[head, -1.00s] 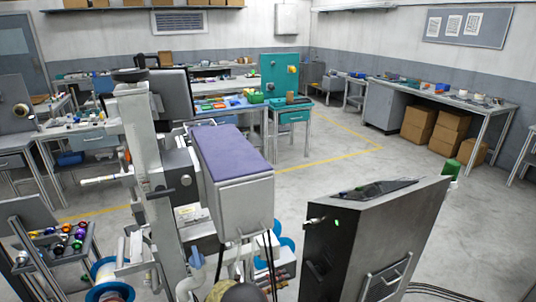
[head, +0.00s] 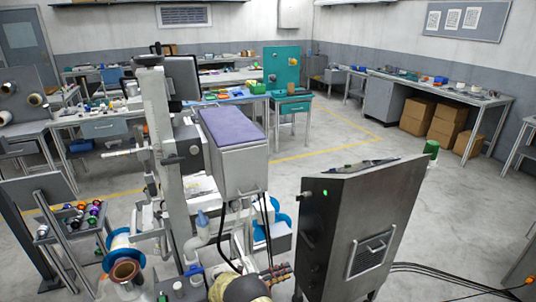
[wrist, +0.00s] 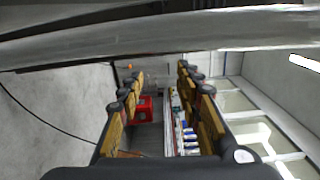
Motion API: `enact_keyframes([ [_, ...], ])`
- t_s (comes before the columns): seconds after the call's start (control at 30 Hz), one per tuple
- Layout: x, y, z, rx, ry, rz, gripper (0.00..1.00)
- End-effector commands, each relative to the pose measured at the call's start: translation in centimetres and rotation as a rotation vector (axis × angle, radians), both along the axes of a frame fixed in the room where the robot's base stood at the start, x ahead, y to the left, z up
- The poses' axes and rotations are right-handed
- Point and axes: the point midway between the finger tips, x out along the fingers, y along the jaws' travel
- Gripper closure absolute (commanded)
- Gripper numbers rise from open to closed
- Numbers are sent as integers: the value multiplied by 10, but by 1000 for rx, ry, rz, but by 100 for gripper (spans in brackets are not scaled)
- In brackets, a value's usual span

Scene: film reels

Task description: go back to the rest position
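My gripper (wrist: 160,88) shows in the wrist view with its two yellow-padded, dark-jointed fingers spread well apart. I see nothing held between them. A red box (wrist: 143,109) and a row of small blue and white items (wrist: 188,138) show in the gap, farther off and not touching the fingers. A pale metallic bar crosses the top of the wrist view close to the camera. I cannot make out my gripper in the head view.
A machine with a purple-topped box (head: 232,137) and blue-flanged reel (head: 124,240) stands close in front. A dark metal cabinet (head: 345,230) stands to its right, with cables on the floor beside it. Floor (head: 300,165) beyond is open. A workbench (head: 480,98) with cardboard boxes (head: 445,125) lines the right wall.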

Motion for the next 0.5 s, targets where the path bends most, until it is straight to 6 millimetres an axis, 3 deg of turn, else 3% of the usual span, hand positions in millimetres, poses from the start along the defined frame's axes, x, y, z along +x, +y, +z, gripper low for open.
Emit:
enact_keyframes([
  [0.27, -3, -1, -17, 122, -149, -13, 65],
  [0.5, -35, -15, -57, 277, -290, -96, 65],
])
